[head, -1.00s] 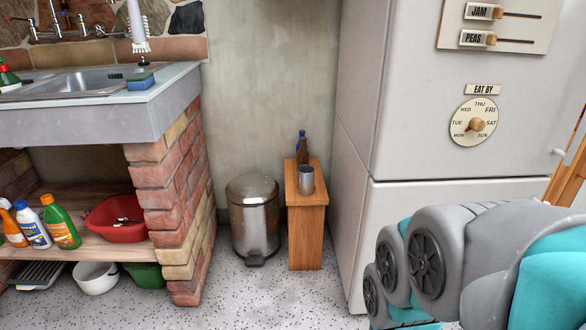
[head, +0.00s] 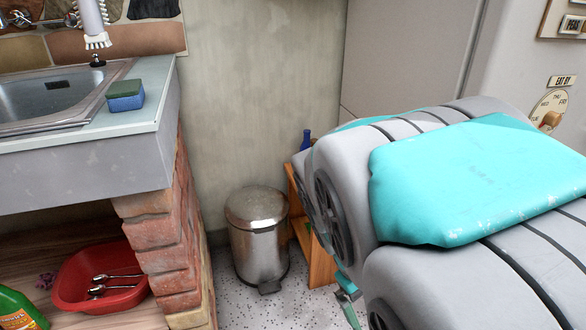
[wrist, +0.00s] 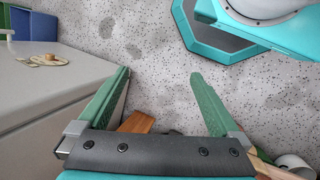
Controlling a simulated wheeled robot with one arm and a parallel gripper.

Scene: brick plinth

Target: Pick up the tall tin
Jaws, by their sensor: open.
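The tall tin is hidden in the head view now, behind my arm; one second ago a grey metal tin stood on the small wooden stand. A strip of that stand (head: 320,262) still shows between the bin and my arm. My gripper (wrist: 160,75) is open in the wrist view, its two green fingers wide apart with nothing between the tips but speckled floor. A piece of brown wood (wrist: 137,122) shows between the fingers near their base. No tin can be made out in the wrist view.
A metal pedal bin (head: 258,240) stands left of the stand. A blue bottle top (head: 306,140) shows behind my arm. The fridge (head: 405,60) is at the right; its pale side (wrist: 50,90) fills the wrist view's left. A brick plinth (head: 165,240) carries the sink.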

